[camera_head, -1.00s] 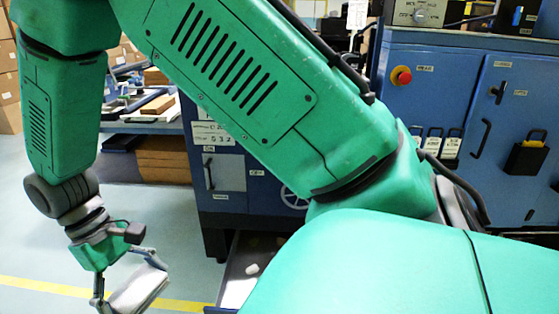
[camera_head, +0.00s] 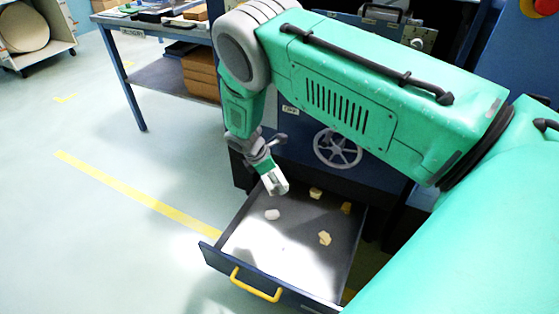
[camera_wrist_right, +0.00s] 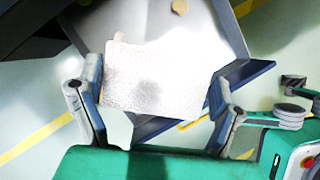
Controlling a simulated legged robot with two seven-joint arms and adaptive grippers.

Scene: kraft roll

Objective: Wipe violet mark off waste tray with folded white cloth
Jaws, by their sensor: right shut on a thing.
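The waste tray (camera_head: 226,235) is a grey open drawer with a dark blue front, pulled out below the blue cabinet. My right gripper (camera_head: 274,186) is above the back part of the tray. In the wrist view, its two fingers (camera_wrist_right: 153,105) are shut on the folded white cloth (camera_wrist_right: 155,78), which spans between them with the tray (camera_wrist_right: 240,88) behind it. I cannot tell whether the cloth touches the tray. I see no violet mark; the cloth and arm hide part of the tray. My left gripper is out of view.
A white scrap (camera_head: 272,214) and several yellowish scraps (camera_head: 324,238) lie in the tray. Its yellow handle (camera_head: 256,284) sticks out in front. A workbench (camera_head: 150,32) with boxes stands behind at left. The floor left of the tray is clear.

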